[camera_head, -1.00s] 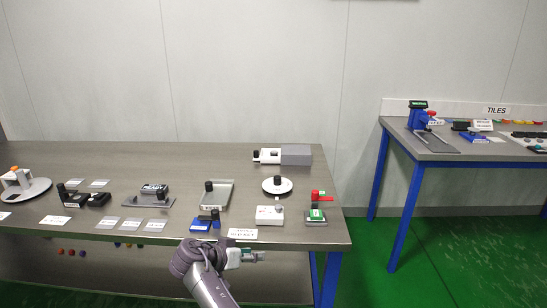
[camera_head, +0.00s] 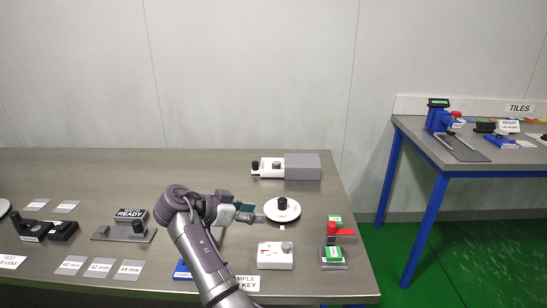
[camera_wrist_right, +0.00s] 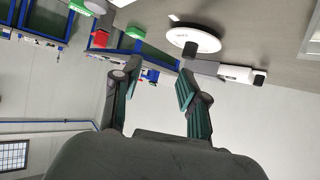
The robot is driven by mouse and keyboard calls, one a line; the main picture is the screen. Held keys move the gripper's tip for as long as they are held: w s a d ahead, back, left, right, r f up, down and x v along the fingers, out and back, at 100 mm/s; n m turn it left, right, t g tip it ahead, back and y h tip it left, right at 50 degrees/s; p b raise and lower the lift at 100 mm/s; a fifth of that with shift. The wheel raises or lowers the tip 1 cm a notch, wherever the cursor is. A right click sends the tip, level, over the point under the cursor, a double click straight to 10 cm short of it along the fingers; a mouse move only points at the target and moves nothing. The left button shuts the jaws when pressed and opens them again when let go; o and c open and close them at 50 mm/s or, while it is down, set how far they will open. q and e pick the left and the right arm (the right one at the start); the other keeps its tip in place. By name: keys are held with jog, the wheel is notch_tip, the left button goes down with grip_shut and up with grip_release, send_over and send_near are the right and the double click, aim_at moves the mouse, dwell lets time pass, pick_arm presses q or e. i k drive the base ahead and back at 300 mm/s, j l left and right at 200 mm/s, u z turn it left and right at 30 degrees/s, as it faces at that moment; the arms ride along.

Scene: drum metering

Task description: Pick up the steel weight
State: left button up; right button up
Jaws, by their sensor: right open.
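I cannot tell for sure which thing is the steel weight. A short dark cylinder (camera_head: 282,203) stands on a round white plate (camera_head: 283,215) on the grey table. Both also show in the wrist view, the cylinder (camera_wrist_right: 189,49) against the plate (camera_wrist_right: 194,38). A small grey knob-like piece (camera_head: 286,247) sits on a white box (camera_head: 274,260) nearer the front. My right gripper (camera_head: 248,211) is open, its fingers just left of the white plate and pointing towards it. In the wrist view nothing is between its fingers (camera_wrist_right: 158,82). My left gripper is out of view.
A grey block (camera_head: 302,166) with a white device (camera_head: 267,168) stands behind the plate. A red-handled device with green parts (camera_head: 334,245) stands at the table's right front. A dark READY display (camera_head: 131,214) is left of my arm. Another table (camera_head: 460,167) stands to the right.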

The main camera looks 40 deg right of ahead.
aim_at(275, 165)
jog(key=i+l, duration=0.85)
jog(key=i, duration=0.1)
